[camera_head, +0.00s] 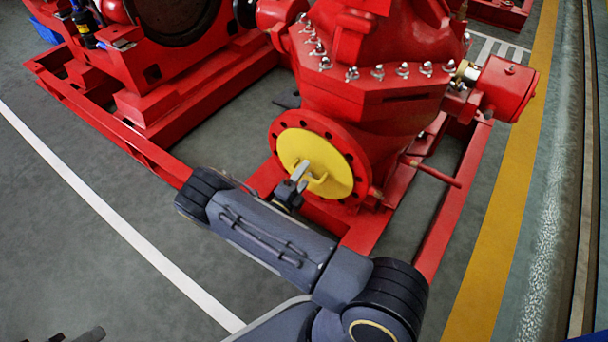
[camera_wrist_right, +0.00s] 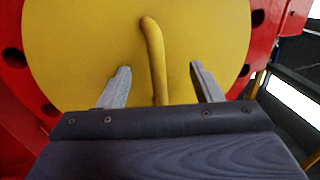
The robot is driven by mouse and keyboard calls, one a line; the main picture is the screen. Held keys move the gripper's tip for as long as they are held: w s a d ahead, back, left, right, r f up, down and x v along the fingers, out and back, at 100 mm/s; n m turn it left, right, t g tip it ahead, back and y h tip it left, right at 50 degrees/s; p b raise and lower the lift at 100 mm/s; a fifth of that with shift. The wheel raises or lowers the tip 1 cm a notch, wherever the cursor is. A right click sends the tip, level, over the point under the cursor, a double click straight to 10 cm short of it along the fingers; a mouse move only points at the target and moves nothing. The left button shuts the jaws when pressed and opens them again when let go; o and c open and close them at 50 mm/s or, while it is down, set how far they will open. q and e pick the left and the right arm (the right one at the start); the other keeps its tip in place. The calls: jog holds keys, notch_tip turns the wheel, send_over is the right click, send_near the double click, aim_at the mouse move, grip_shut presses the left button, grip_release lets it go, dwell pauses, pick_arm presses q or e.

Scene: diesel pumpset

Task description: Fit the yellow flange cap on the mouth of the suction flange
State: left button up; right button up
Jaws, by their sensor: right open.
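The yellow flange cap (camera_head: 328,158) is a round disc with a curved yellow handle (camera_wrist_right: 154,55). It lies over the mouth of the red suction flange (camera_head: 289,122), and the flange's red rim with its bolt holes shows around it. In the right wrist view the cap (camera_wrist_right: 90,40) fills most of the picture. My right gripper (camera_head: 302,175) is close in front of the cap. In the wrist view its two fingers (camera_wrist_right: 160,70) stand apart, one on each side of the handle, with gaps to it.
The red pump body (camera_head: 380,110) with several bolts rises behind the flange. Red base rails (camera_head: 455,205) run beside and below it. Another red machine (camera_head: 170,90) stands at the upper left. Grey floor (camera_head: 75,220) is open at the left.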

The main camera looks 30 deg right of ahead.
jog(key=b+v, duration=0.1)
jog(key=v, duration=0.6)
jog(key=shift+a, duration=0.25)
dwell(0.7)
jog(key=shift+s+a+f, duration=0.1)
jog(key=shift+s, duration=0.05)
jog(key=shift+r+v, duration=0.2)
jog(key=shift+v, duration=0.75)
jog(key=shift+r+v, duration=0.2)
jog(key=shift+v, duration=0.75)
jog(key=shift+r+v, duration=0.2)
jog(key=shift+v, duration=0.75)
jog(key=shift+s, duration=0.1)
